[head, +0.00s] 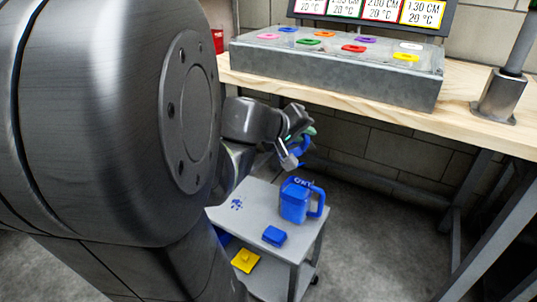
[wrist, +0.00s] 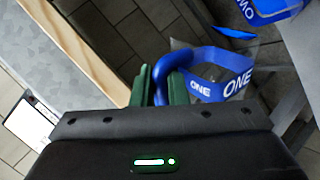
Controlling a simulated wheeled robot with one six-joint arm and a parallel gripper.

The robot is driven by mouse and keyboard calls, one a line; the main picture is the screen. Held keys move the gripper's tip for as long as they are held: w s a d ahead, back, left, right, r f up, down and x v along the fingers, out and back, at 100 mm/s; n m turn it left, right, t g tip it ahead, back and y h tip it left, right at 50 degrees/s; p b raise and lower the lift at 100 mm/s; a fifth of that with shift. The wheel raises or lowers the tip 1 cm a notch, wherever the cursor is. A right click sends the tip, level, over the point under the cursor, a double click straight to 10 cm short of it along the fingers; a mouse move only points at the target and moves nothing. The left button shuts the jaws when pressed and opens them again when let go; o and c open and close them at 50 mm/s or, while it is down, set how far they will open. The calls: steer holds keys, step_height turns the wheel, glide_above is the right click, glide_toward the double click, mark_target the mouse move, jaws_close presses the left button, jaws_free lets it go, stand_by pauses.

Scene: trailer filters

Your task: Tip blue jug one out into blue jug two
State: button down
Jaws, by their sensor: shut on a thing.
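My gripper (wrist: 161,84) is shut on the blue handle of blue jug one (wrist: 222,74), which is marked ONE in the wrist view. In the head view the gripper (head: 303,132) is small and partly hidden by my arm, with a blue part of jug one (head: 302,147) showing by it. Blue jug two (head: 295,201) stands upright on the grey trolley, its handle to the right. Its lettered edge shows at the top right of the wrist view (wrist: 262,10). Jug one is above the trolley's far side, apart from jug two. I cannot tell what jug one holds.
The grey trolley (head: 262,205) bears a small blue block (head: 274,235) and blue spots (head: 237,204). A yellow piece (head: 245,260) is on its lower shelf. Behind is a wooden bench (head: 465,118) with a grey box (head: 335,75) of coloured pieces. Floor right of the trolley is clear.

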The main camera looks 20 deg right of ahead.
steer(key=shift+s+d+f+m+t, duration=0.15)
steer(key=shift+s+m+t, duration=0.1)
steer(key=shift+s, duration=0.2)
steer(key=shift+s+f+m+t, duration=0.2)
steer(key=shift+s+m+t, duration=0.1)
steer(key=shift+s, duration=0.2)
steer(key=shift+s+d+f+m+t, duration=0.15)
steer(key=shift+s+m+t, duration=0.1)
steer(key=shift+s, duration=0.2)
stand_by(0.4)
steer(key=shift+s, duration=0.2)
stand_by(0.3)
steer(key=shift+s+f+m+t, duration=0.2)
steer(key=shift+m+t, duration=0.1)
stand_by(0.7)
